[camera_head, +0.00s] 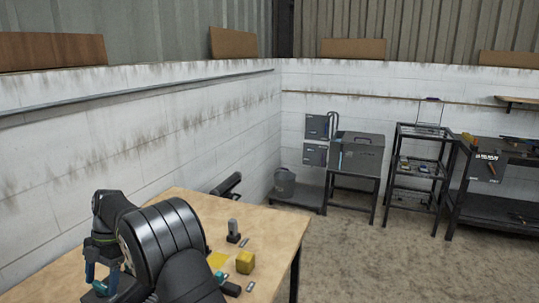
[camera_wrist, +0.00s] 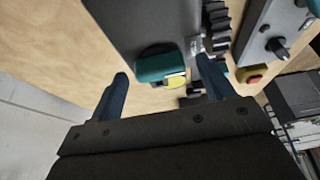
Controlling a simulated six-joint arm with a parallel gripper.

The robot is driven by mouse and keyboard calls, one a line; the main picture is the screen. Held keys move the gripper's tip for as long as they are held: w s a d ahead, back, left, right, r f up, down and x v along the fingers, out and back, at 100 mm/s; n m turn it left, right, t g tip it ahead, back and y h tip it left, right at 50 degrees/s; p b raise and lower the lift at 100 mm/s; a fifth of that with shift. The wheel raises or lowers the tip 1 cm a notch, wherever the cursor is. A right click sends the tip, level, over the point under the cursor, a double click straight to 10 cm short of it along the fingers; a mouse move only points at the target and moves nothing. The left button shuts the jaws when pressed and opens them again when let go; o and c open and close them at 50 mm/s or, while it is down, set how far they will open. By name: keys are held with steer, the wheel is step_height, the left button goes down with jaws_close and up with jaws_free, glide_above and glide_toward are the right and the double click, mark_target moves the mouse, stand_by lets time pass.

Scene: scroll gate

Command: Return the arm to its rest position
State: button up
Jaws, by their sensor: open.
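My gripper (camera_wrist: 163,72) shows in the wrist view with its two dark blue fingers spread wide apart and nothing clamped between them. A teal block (camera_wrist: 158,66) with a yellow patch shows beyond and between the fingertips, by a grey plate (camera_wrist: 135,22). I cannot tell how far it is from the fingers. In the head view my black arm bends over the left part of the wooden table (camera_head: 285,225).
A yellow cube (camera_head: 246,262), a flat yellow square (camera_head: 217,260), a dark upright piece with a grey top (camera_head: 233,231) and a teal-ended piece (camera_head: 228,286) lie right of my arm. A white wall (camera_head: 130,130) runs behind the table. Shelves (camera_head: 418,175) stand far off.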

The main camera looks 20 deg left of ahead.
steer(key=shift+s+d+f+m+y, duration=0.15)
steer(key=shift+f+m+y, duration=0.15)
steer(key=shift+m, duration=0.6)
steer(key=m+y, duration=0.1)
steer(key=m, duration=0.1)
steer(key=m+y, duration=0.1)
steer(key=m, duration=0.2)
steer(key=shift+m+t, duration=0.3)
steer(key=m+t+y, duration=0.1)
steer(key=m, duration=0.3)
steer(key=shift+s+d, duration=0.15)
steer(key=shift+m+t+y, duration=0.3)
steer(key=shift+m+t, duration=0.6)
steer(key=shift+m, duration=1.1)
steer(key=shift+o, duration=0.4)
